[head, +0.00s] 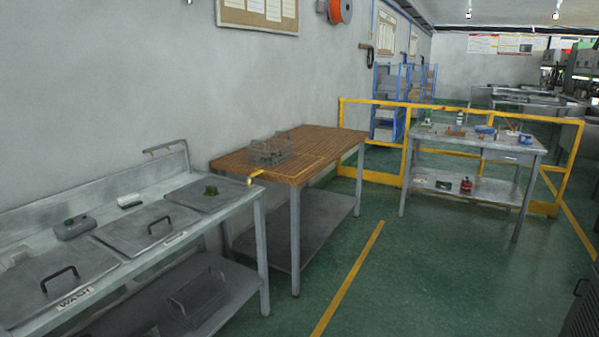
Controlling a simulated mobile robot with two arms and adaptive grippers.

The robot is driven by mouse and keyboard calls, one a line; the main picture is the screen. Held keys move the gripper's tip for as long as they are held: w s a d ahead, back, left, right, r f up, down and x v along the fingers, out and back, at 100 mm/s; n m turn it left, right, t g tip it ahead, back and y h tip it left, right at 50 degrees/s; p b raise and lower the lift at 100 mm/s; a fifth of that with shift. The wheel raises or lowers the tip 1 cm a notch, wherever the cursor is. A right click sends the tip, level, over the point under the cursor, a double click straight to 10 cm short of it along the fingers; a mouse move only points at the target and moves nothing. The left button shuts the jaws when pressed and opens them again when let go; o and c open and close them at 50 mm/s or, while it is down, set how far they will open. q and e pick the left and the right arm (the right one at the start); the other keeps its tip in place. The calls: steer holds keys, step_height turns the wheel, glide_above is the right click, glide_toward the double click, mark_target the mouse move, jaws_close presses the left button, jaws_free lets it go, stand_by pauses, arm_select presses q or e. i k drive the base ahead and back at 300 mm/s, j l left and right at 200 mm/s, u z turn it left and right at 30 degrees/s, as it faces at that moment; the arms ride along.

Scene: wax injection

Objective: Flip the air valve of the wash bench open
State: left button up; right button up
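The wash bench (258,215) is a grey metal bench along the wall at left, with several lidded covers and a WASH label (75,299). A bent grey pipe or rail (165,149) stands at its back right end. A small yellow, lever-like part (255,176) shows at the near left corner of the neighbouring wooden table. I cannot tell whether it is the air valve or how it is set. No other part is clearly a valve. Neither of my grippers is in view.
The wooden table (325,140) bears a wire basket (270,151). A yellow railing (375,178) stands behind a grey worktable (520,150). The green floor (420,270) is open in the middle. A dark object (582,305) stands at lower right.

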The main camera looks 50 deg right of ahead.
mark_target(260, 171)
steer(key=i+l+z, duration=0.35)
steer(key=l+z, duration=0.15)
steer(key=i+l+z, duration=0.35)
steer(key=z, duration=0.15)
steer(key=i+l, duration=0.2)
steer(key=i, duration=0.3)
steer(key=i+l, duration=0.2)
steer(key=i, duration=0.25)
steer(key=z, duration=0.05)
